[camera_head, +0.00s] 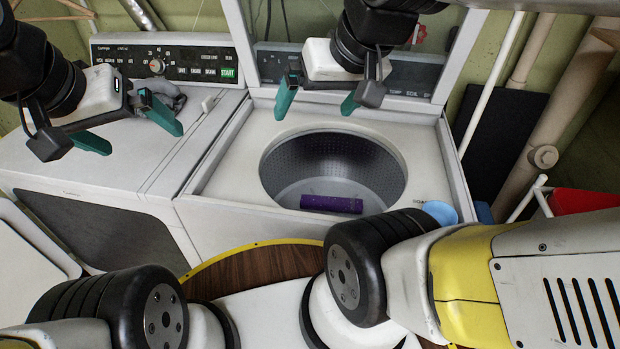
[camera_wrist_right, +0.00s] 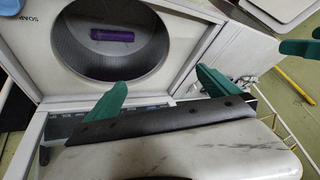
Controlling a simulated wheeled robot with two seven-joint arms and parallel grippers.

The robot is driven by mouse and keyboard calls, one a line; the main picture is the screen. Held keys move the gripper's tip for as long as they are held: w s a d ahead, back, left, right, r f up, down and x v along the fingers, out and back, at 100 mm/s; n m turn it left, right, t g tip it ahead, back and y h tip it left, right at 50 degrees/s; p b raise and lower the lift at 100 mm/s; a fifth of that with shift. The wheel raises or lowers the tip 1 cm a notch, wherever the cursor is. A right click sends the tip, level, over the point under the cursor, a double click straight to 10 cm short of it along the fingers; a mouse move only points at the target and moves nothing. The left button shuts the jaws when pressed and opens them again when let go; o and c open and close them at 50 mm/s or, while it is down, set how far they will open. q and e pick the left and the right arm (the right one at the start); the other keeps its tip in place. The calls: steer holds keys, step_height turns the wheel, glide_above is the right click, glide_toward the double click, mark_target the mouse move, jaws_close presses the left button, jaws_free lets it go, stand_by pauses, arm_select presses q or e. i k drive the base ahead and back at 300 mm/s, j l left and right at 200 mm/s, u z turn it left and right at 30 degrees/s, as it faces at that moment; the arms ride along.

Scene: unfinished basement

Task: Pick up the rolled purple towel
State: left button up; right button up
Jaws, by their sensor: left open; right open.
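The rolled purple towel (camera_head: 331,204) lies at the bottom of the drum of the open top-loading washer (camera_head: 240,150). It also shows in the right wrist view (camera_wrist_right: 112,35), inside the drum. My right gripper (camera_head: 318,98) is open and empty, above the back of the washer top near the raised lid, behind the drum opening. Its green fingers also show in the right wrist view (camera_wrist_right: 160,92), apart from the towel. My left gripper (camera_head: 136,132) is open and empty above the machine on the left.
A second white machine (camera_head: 60,165) with a control panel and a green START button stands left of the washer. The washer lid (camera_head: 345,35) stands raised. A light blue round item (camera_head: 440,212) sits at the washer's front right corner. Pipes (camera_head: 540,155) run along the right wall.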

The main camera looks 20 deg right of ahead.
mark_target(322, 203)
steer(key=i+j+z, duration=0.15)
steer(key=j+z, duration=0.25)
steer(key=j, duration=0.25)
steer(key=j+z, duration=0.35)
steer(key=j, duration=0.3)
